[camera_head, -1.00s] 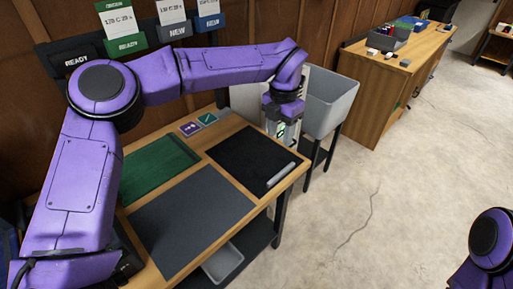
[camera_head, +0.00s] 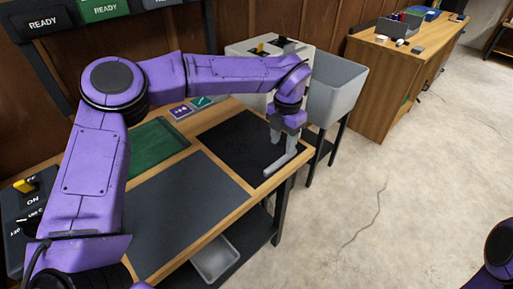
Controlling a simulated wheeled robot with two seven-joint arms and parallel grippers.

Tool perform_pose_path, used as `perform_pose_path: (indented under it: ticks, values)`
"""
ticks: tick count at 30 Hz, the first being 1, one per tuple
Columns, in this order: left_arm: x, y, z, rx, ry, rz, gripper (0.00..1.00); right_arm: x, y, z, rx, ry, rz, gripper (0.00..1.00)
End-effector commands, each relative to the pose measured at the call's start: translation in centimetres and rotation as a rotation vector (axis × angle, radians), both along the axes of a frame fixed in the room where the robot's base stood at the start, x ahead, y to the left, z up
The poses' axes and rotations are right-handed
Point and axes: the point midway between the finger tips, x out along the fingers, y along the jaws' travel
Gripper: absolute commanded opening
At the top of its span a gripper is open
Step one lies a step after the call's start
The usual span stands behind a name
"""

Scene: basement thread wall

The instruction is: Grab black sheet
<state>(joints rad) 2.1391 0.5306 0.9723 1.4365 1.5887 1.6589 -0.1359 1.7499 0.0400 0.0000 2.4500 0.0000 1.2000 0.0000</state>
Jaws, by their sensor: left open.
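The black sheet (camera_head: 235,145) lies flat on the far right part of the wooden table. My left gripper (camera_head: 284,146) points down over the sheet's right side, its grey fingers apart with nothing seen between them. The fingers are close to a pale grey bar (camera_head: 281,163) along the sheet's right edge. I cannot tell whether the fingertips touch the sheet or the bar. The gripper and wrist hide part of the sheet's far right corner. My right gripper is out of view; only a purple part of my right arm shows at the lower right.
A dark grey mat (camera_head: 185,207) and a green mat (camera_head: 150,146) share the wooden table (camera_head: 222,227). A grey bin (camera_head: 335,90) stands just beyond its right end. A wooden desk (camera_head: 385,85) is farther back. Open floor (camera_head: 400,190) lies to the right.

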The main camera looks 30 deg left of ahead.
Motion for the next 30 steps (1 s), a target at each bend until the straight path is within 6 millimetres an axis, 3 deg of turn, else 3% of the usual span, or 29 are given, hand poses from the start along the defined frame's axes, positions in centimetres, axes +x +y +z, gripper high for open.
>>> perform_pose_path:
  ticks: [12, 19, 24, 30]
  values:
    - [-0.4, -0.1, -6.0, 0.000, 0.001, -0.003, 0.47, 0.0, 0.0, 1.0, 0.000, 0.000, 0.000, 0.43]
    - [-0.3, -0.1, -6.4, 0.001, -0.001, -0.003, 0.47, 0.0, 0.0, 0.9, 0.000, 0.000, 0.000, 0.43]
    - [-0.3, -0.1, -6.3, 0.000, -0.001, -0.003, 0.00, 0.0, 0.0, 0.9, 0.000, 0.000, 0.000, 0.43]
    - [-0.3, -0.1, -6.3, 0.000, -0.001, -0.003, 0.00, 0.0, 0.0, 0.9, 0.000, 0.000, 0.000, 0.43]
